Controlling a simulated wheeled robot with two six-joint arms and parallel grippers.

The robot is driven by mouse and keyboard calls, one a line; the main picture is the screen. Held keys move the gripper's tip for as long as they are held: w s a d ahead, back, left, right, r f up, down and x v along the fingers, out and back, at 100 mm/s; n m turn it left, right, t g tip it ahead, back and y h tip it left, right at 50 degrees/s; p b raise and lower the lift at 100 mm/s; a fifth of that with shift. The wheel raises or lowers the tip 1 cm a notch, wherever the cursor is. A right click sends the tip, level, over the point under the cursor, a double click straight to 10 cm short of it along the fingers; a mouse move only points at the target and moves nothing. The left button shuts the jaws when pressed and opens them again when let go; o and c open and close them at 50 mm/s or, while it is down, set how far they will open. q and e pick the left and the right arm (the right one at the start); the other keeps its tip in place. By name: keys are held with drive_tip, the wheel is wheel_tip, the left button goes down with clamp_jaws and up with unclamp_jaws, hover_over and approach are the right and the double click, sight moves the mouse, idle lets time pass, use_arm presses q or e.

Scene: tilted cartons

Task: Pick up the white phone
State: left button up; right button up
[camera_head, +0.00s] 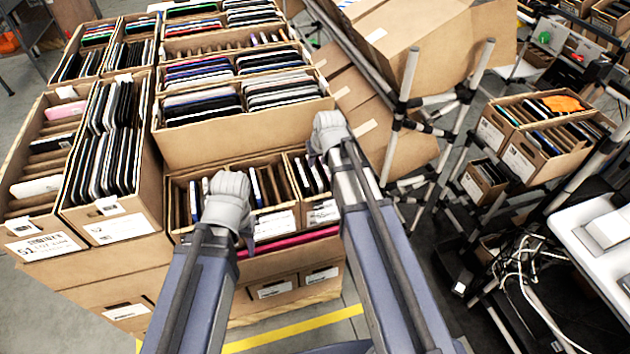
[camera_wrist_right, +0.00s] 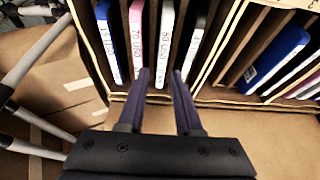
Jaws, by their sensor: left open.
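In the right wrist view a white phone (camera_wrist_right: 165,42) with a printed label stands upright in a carton compartment (camera_wrist_right: 222,45).
A large carton of phones (camera_head: 240,128) rises behind the grippers. Tall cartons (camera_head: 108,225) stand at left, one holding a white item (camera_head: 37,187). Tilted cartons (camera_head: 385,125) on a metal-pipe rack (camera_head: 405,85) crowd the right. Carton dividers stand close beside the right fingers.

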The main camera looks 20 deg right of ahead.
sight(314, 170)
drive_tip(key=shift+a+b+x, duration=0.2)
drive_tip(key=shift+b+x, duration=2.25)
drive_tip(key=shift+x, duration=0.4)
drive_tip(key=shift+s, duration=0.15)
drive_tip(key=shift+c, duration=0.3)
clamp_jaws()
